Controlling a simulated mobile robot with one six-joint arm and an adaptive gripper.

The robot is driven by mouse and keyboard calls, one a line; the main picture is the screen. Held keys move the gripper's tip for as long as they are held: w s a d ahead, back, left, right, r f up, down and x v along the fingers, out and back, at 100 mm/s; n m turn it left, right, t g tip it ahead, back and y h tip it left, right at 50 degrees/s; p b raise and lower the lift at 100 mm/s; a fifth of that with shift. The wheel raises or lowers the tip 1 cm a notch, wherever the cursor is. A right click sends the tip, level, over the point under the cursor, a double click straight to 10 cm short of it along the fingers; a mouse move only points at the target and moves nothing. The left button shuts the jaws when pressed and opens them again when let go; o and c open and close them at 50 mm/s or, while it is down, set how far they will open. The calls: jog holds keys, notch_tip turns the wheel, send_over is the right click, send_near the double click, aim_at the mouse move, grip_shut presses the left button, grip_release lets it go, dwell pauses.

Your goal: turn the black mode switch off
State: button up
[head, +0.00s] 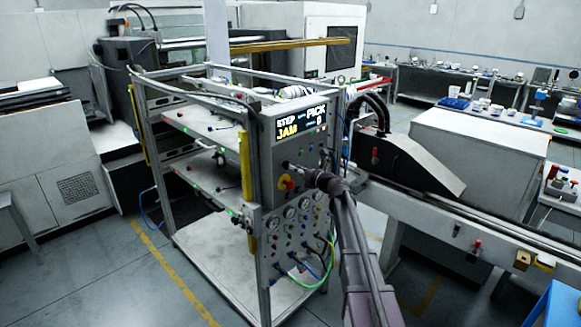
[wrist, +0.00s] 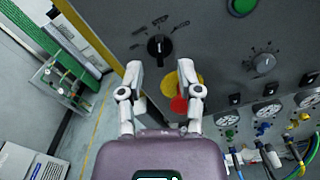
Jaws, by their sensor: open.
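The black mode switch (wrist: 159,47) is a round knob on the grey control panel (wrist: 225,60), with a pale line on it and small dark marks around it. In the wrist view the tips lie just below the knob, one to each side. I cannot tell whether they touch the panel. In the head view my gripper (head: 314,178) is at the panel front, and the knob is hard to make out there.
A red stop button (wrist: 179,104) on a yellow disc (wrist: 191,77) sits close to the right finger. A grey dial (wrist: 264,63), a green button (wrist: 243,6), gauges (wrist: 267,112) and hoses are farther right. A lit display (head: 301,121) reads STEP, PICK, JAM.

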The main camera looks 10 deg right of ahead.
aim_at(286, 165)
jog(key=shift+x, duration=1.8)
grip_shut()
